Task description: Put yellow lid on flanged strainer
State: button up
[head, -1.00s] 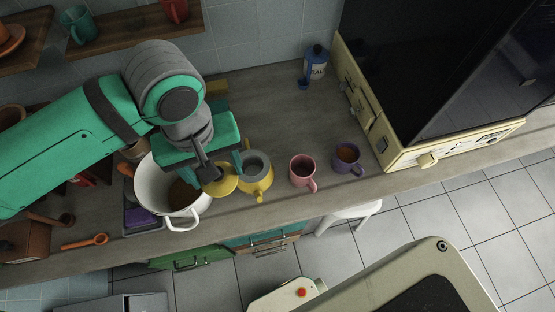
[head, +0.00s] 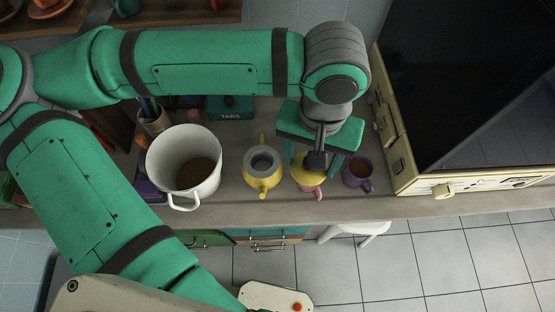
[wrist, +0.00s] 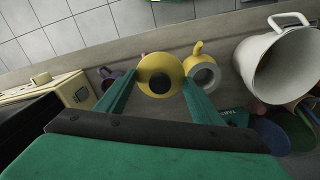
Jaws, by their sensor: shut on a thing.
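The yellow lid (head: 302,177) is a round disc with a dark knob. My gripper (head: 317,160) is shut on it and holds it above the counter, to the right of the yellow teapot. In the wrist view the lid (wrist: 149,65) lies between the fingertips (wrist: 160,82). The flanged strainer (head: 263,159) looks like the grey ring set in the mouth of the yellow teapot (head: 263,181); nothing covers it. In the wrist view the strainer (wrist: 204,66) is just right of the lid, apart from it.
The pink mug (head: 313,193) is mostly hidden under the lid. The purple mug (head: 356,181) stands to its right, near the cream oven (head: 411,170). A large white pot (head: 160,160) stands left of the teapot. The counter's front edge is close.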

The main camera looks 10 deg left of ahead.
jog(key=shift+w+a+f, duration=0.9)
jog(key=shift+a+f, duration=1.15)
jog(key=shift+f, duration=0.1)
jog(key=shift+w+a+f, duration=0.9)
jog(key=shift+a+f, duration=1.2)
jog(key=shift+f, duration=0.1)
jog(key=shift+w+a+f, duration=0.9)
jog(key=shift+a+f, duration=1.15)
jog(key=shift+f, duration=0.1)
jog(key=o, duration=1)
jog(key=shift+o, duration=0.2)
notch_tip(320, 180, up, 12)
